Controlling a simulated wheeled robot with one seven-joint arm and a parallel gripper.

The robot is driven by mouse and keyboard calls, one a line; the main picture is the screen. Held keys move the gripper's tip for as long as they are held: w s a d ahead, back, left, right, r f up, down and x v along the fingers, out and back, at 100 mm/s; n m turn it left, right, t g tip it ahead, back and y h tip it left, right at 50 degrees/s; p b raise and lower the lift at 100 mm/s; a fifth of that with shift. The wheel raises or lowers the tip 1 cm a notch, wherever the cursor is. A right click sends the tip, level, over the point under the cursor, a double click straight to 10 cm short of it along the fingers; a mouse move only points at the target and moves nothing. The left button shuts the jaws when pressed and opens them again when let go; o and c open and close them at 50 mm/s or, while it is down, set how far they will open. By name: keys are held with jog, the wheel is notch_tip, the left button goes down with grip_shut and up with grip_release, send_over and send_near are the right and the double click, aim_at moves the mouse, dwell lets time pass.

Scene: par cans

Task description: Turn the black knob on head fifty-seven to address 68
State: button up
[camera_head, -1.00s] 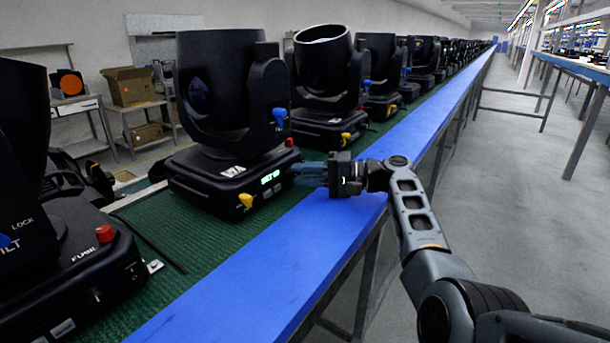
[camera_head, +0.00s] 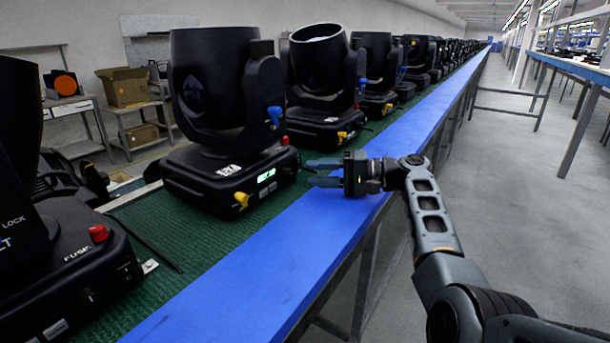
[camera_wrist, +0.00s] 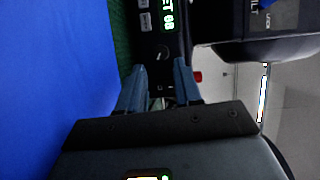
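A black moving-head light (camera_head: 225,182), whose number I cannot read, stands on the green belt in the head view. Its front panel has a lit green display (camera_head: 266,175). In the wrist view the display (camera_wrist: 166,18) is partly cut off and reads like "ET 68" or "ET 08". The black knob (camera_wrist: 162,53) with a pale pointer mark sits beside it on the panel; I cannot make it out in the head view. My gripper (camera_head: 310,172) is open and empty, just right of the panel. In the wrist view its blue-grey fingers (camera_wrist: 158,72) are spread, with the knob beyond their tips.
A yellow knob (camera_head: 241,199), a red cap (camera_head: 284,141) and a blue lever (camera_head: 274,115) stick out of this light. Another light (camera_head: 70,265) stands nearer at left, and several more recede behind. The blue rail (camera_head: 225,285) is clear below my gripper.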

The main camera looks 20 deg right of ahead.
jog(key=shift+v, duration=1.8)
jog(key=shift+d, duration=0.1)
